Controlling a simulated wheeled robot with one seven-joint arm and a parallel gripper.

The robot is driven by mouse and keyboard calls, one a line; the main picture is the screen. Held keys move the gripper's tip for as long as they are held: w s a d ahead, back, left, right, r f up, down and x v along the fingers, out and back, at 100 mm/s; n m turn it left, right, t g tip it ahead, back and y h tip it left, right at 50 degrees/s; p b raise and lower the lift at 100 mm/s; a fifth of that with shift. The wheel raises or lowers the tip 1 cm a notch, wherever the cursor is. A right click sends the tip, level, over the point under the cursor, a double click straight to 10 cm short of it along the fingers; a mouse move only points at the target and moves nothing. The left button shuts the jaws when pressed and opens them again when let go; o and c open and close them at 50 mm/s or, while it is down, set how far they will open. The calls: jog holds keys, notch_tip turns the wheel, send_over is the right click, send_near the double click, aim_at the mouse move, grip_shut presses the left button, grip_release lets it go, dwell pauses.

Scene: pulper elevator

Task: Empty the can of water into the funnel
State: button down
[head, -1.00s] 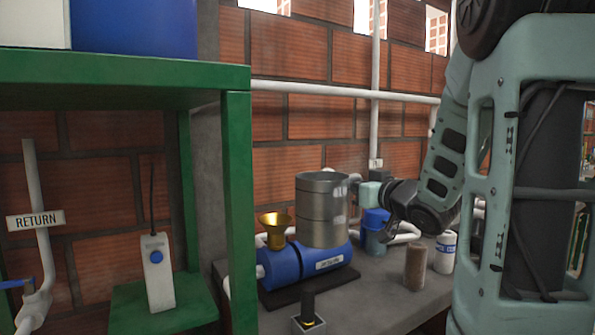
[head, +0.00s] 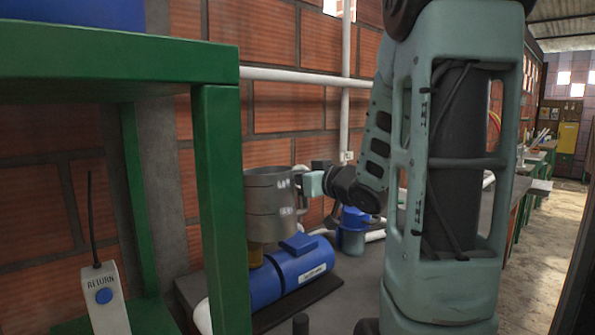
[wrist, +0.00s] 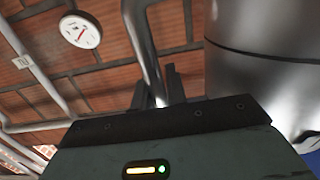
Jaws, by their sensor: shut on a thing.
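The can (head: 268,222) is a grey metal cylinder. It looks upright or nearly so, and its contents cannot be seen. My gripper (head: 304,182) is at its right side, shut on its handle. In the wrist view the handle (wrist: 146,45) runs down to the dark fingers (wrist: 172,88), and the can's shiny wall (wrist: 262,60) fills the upper right. The brass funnel (head: 256,256) stands on the left end of the blue pump. The can lines up over it in the head view and hides its mouth, so I cannot tell the gap between them.
The blue pump (head: 292,272) lies on the grey bench, with a blue-capped item (head: 352,232) behind it. A green frame post (head: 222,210) stands close at the left. A grey control box (head: 104,300) with a blue button is at the lower left.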

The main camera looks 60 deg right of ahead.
jog(key=shift+s+r+n+g+y+p, duration=0.2)
jog(key=shift+g+p, duration=0.45)
jog(key=shift+p, duration=1.05)
jog(key=shift+s+r+g+y+p, duration=0.15)
jog(key=shift+r+g+p, duration=0.4)
jog(key=shift+p, duration=1.1)
jog(key=shift+s+r+n+g+y+p, duration=0.2)
jog(key=shift+g+p, duration=0.6)
jog(key=shift+p, duration=0.9)
jog(key=g+p, duration=0.1)
jog(key=p, duration=0.3)
jog(key=g+p, duration=0.1)
jog(key=p, duration=0.3)
jog(key=shift+w+f+y, duration=0.2)
jog(key=shift+f+y, duration=0.05)
jog(key=shift+f, duration=0.05)
jog(key=g+p, duration=0.1)
jog(key=p, duration=0.4)
jog(key=shift+w, duration=0.15)
